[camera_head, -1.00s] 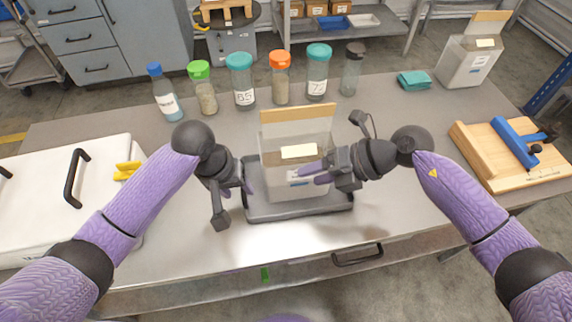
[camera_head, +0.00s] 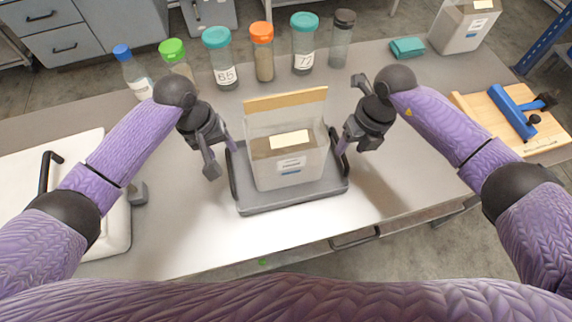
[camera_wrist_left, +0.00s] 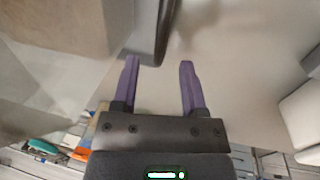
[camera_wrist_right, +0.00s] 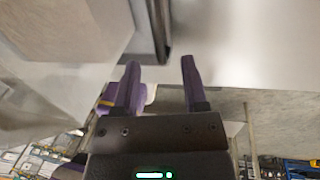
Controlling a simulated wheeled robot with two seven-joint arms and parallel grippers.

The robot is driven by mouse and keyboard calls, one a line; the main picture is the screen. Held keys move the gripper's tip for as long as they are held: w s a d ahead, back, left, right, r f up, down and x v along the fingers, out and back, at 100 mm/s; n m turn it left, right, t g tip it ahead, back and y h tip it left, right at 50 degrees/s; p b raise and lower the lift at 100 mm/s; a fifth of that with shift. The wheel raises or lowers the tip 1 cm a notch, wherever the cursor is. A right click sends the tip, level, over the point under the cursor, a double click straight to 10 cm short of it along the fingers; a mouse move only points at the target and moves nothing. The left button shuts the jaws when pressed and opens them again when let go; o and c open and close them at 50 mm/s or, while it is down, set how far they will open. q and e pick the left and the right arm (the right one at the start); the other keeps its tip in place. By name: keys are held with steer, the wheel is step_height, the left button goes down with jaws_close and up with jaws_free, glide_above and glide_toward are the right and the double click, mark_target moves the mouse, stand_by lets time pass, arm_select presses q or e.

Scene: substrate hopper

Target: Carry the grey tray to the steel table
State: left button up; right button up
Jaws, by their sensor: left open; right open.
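The grey tray (camera_head: 290,201) lies on the steel table (camera_head: 200,228) and has a dark upright handle at its left and right ends. A clear hopper box (camera_head: 288,165) with a tan top edge and a white label stands on it. My left gripper (camera_head: 228,152) is open at the tray's left handle (camera_head: 233,175); in the left wrist view the handle (camera_wrist_left: 165,35) is just ahead of the fingers. My right gripper (camera_head: 340,152) is open at the right handle (camera_head: 344,168); in the right wrist view the handle (camera_wrist_right: 160,30) is ahead of its fingers. Neither grips it.
Several lidded jars (camera_head: 262,62) line the back edge. A white lidded box (camera_head: 105,215) is at the left. A teal cloth (camera_head: 407,47), a white container (camera_head: 463,27) and a wooden board with a blue tool (camera_head: 512,122) are at the right. The table front is clear.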

mark_target(345, 156)
arm_select(q)
steer(key=f, duration=0.2)
steer(key=d+f, duration=0.1)
steer(key=f, duration=0.1)
steer(key=shift+w+f, duration=0.15)
steer(key=shift+f, duration=0.25)
arm_select(e)
steer(key=f, duration=0.2)
steer(key=a+f, duration=0.1)
steer(key=f, duration=0.1)
steer(key=shift+f, duration=0.35)
arm_select(q)
jaws_close()
arm_select(e)
jaws_close()
arm_select(q)
steer(key=shift+r, duration=0.15)
arm_select(e)
steer(key=shift+r, duration=0.1)
